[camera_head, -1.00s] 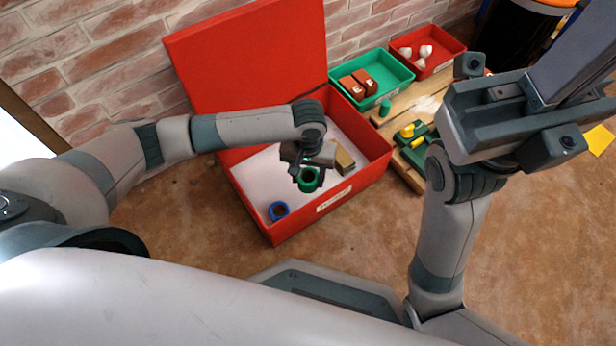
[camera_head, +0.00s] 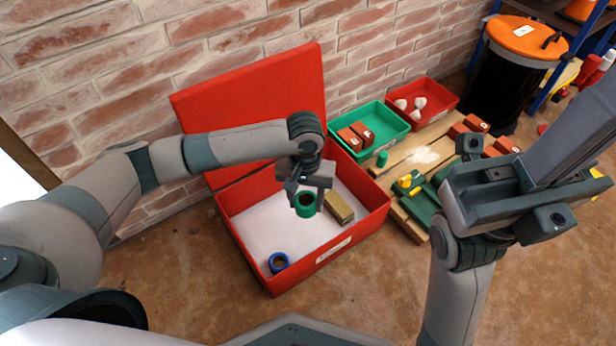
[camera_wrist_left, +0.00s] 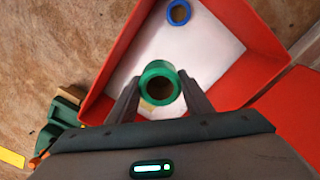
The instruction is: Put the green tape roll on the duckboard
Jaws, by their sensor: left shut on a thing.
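The green tape roll (camera_head: 305,212) is held between the fingers of my left gripper (camera_head: 306,195), over the inside of the open red box (camera_head: 330,262). In the left wrist view the roll (camera_wrist_left: 159,68) sits between the two fingertips, its hole facing the camera. The wooden duckboard (camera_head: 442,132) lies on the floor to the right of the box, with things on it and a white patch. A raised part of my right arm covers some of its right side. I cannot make out the right gripper's fingers.
A blue tape roll (camera_head: 278,262) and a tan block (camera_head: 339,206) are in the box. A green bin (camera_head: 345,128) and a smaller red bin (camera_head: 452,100) stand behind.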

